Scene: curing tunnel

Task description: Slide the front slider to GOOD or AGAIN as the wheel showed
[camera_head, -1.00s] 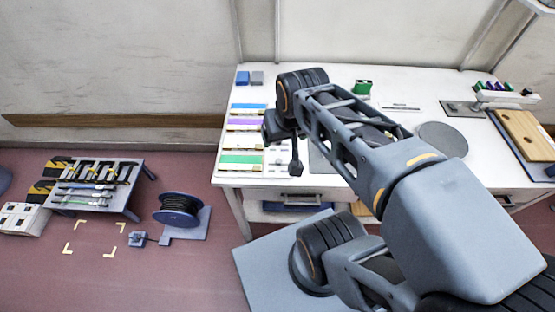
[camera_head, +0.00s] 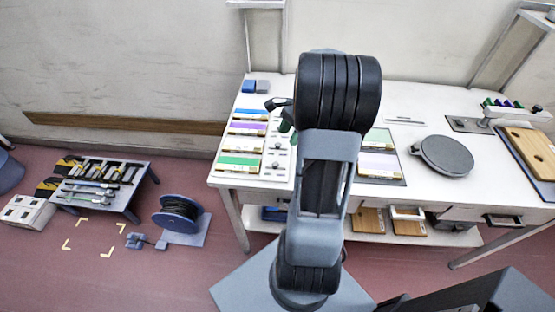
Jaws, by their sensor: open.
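A narrow white panel (camera_head: 279,158) with small dark and grey parts lies near the left of the white table. I cannot tell which part is the front slider, and no GOOD or AGAIN lettering is legible. A round grey disc (camera_head: 447,155) lies on the table at right; I cannot tell whether it is the wheel. My gripper (camera_head: 277,104) shows only as a small dark piece left of my arm's thick black joint, above the panel. The arm hides most of it. A small green thing (camera_head: 285,127) shows just below it; I cannot tell whether they touch.
Coloured strips (camera_head: 247,128) line the table's left side, with blue and grey blocks (camera_head: 255,87) behind. A mat (camera_head: 390,183) with pale cards lies right of my arm. A wooden board (camera_head: 530,150) is far right. A cable spool (camera_head: 180,213) and low rack (camera_head: 105,185) stand on the floor.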

